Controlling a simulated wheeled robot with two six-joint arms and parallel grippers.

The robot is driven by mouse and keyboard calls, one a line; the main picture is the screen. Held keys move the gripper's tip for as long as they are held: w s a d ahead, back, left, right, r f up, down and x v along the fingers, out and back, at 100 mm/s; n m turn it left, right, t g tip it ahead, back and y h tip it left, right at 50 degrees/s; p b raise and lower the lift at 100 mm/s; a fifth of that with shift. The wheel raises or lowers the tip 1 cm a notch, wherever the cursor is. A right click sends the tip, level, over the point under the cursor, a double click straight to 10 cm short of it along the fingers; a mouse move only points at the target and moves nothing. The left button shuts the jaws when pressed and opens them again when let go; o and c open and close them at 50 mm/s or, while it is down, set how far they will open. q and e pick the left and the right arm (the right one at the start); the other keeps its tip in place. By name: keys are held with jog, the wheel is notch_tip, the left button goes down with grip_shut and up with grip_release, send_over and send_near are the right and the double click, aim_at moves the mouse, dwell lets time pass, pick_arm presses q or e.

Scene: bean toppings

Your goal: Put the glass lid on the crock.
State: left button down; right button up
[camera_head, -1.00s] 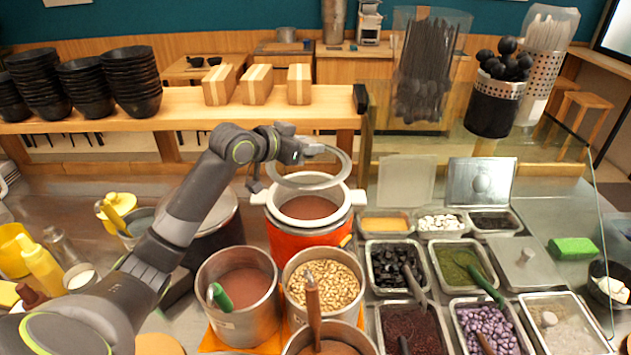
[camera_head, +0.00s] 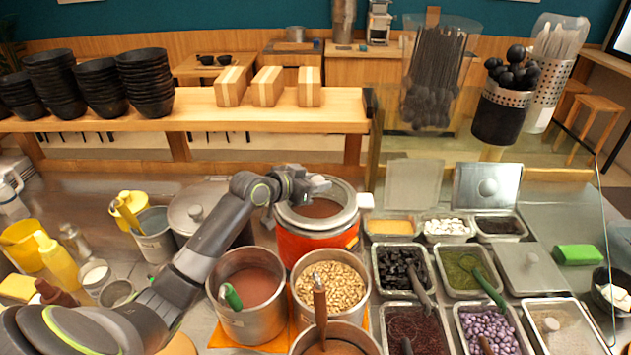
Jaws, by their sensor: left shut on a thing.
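The crock (camera_head: 314,246) is orange-red with a pale rim and brown contents, in the middle of the head view. The glass lid (camera_head: 345,217) is a clear disc with a grey ring. It lies level over the crock's mouth, very close to the rim; I cannot tell whether it touches. My left gripper (camera_head: 312,186) is shut on the lid at its far left side and partly hides that edge. My right gripper is not in the view.
Steel pots of brown paste (camera_head: 250,283) and beans (camera_head: 331,287) stand in front of the crock. A lidded pot (camera_head: 196,212) is at its left. A wooden shelf (camera_head: 200,112) runs behind.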

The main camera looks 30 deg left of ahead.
pick_arm(q)
jog(key=c, duration=1.1)
grip_release()
jog(key=shift+o, duration=0.5)
jog(key=shift+s+a+r, duration=0.2)
jog(key=shift+s+r, duration=0.05)
jog(key=shift+s, duration=0.2)
jog(key=b+v, duration=0.1)
jog(key=v, duration=0.8)
jog(key=shift+b, duration=0.35)
jog(key=shift+v, duration=1.05)
